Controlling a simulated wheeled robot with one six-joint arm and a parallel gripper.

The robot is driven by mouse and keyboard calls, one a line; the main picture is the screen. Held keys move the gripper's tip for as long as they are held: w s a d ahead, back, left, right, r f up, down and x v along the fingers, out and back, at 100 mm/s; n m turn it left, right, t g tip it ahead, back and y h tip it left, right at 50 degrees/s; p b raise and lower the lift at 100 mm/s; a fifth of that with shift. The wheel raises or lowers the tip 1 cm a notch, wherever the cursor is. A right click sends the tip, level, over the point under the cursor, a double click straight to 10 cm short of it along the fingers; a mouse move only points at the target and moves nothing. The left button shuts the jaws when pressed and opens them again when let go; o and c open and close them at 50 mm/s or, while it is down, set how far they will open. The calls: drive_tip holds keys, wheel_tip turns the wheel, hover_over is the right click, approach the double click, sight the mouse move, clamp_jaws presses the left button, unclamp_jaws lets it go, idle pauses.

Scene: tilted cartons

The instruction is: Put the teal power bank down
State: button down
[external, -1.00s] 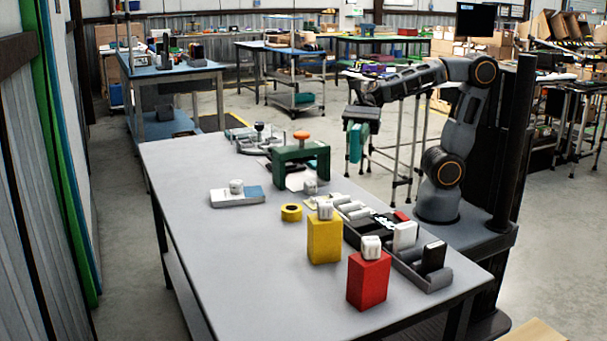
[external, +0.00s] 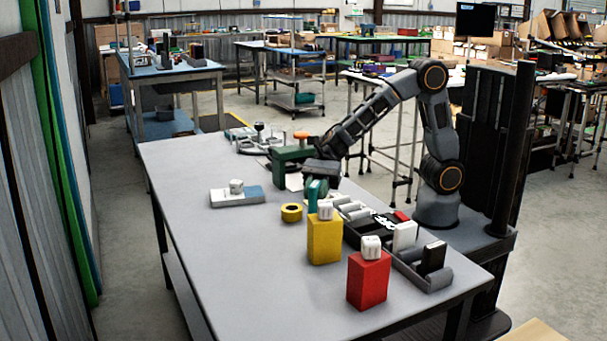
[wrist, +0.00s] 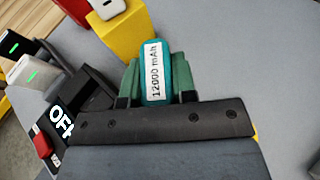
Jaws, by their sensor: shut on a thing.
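The teal power bank (wrist: 179,75) is held upright between the green fingers of my gripper (wrist: 158,84); its white label reads "12000 mAh". In the external view my gripper (external: 318,188) is over the grey table (external: 225,265), behind the yellow carton (external: 324,242). The power bank's lower end is hidden in both views, so I cannot tell whether it touches the table.
A red carton (external: 368,281) and the yellow carton each carry a white charger. Grey trays with a white and a black power bank (external: 434,257) stand at the right edge. A yellow tape roll (external: 291,212) lies left of my gripper. The table's front left is clear.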

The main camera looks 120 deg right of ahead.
sight(310, 212)
drive_tip(key=shift+w+f, duration=0.6)
drive_tip(key=shift+f, duration=0.05)
drive_tip(key=shift+w+f+b, duration=0.2)
drive_tip(key=shift+f+b, duration=0.15)
drive_tip(key=shift+f, duration=1.45)
drive_tip(key=shift+f+b, duration=0.2)
drive_tip(key=shift+b, duration=0.15)
drive_tip(key=c, duration=0.9)
unclamp_jaws()
drive_tip(key=shift+r, duration=0.1)
